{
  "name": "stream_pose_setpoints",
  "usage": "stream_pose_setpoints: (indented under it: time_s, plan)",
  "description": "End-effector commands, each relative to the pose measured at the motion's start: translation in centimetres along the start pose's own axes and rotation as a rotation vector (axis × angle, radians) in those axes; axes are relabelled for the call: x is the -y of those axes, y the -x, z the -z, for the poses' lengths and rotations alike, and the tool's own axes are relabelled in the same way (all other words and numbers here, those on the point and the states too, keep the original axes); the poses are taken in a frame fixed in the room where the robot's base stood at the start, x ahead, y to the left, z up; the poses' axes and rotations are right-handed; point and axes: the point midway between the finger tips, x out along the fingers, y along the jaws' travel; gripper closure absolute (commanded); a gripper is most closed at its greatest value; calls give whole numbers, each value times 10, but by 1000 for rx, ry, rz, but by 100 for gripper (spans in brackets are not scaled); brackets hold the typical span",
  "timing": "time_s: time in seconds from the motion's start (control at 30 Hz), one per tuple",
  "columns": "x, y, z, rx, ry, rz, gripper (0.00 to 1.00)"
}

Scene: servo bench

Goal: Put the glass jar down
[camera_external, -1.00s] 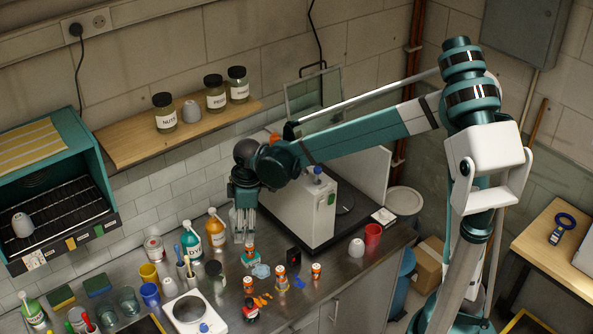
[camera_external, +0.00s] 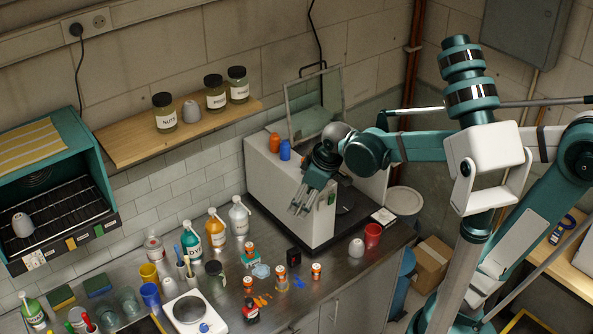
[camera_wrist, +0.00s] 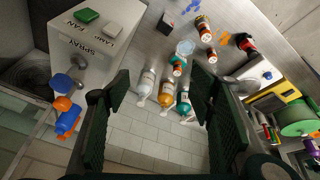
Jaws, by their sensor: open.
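A glass jar with a dark lid (camera_external: 214,272) stands upright on the steel counter, beside the white scale-like device. A greyish round shape (camera_wrist: 238,87) in the wrist view may be this jar, but I cannot tell. More lidded jars, a "NUTS" jar (camera_external: 164,113), a middle jar (camera_external: 215,92) and a right jar (camera_external: 237,85), stand on the wooden shelf. My gripper (camera_external: 299,209) is raised in front of the white spray box, well to the right of the counter jar. Its fingers are apart (camera_wrist: 158,82) with nothing between them.
The white spray box (camera_external: 272,200) bears an orange bottle (camera_external: 274,142) and a blue bottle (camera_external: 285,150). Green, orange and white bottles (camera_external: 239,215) stand along the wall. Small orange-capped bottles (camera_external: 281,277) crowd the counter. A red cup (camera_external: 373,235) is at the right.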

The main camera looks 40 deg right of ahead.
Motion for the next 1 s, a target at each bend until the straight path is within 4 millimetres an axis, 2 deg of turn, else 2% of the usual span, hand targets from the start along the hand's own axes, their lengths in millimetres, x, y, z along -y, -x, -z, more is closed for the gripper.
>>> stream_pose_setpoints:
  time_s: [0.1,0.43,0.8,1.0]
  plan:
    - [-8,11,-21,-23,-59,-17,46]
    - [-23,33,-73,-92,-220,-64,46]
    - [-33,47,-132,-172,-397,-112,46]
    - [-35,50,-156,-210,-472,-132,46]
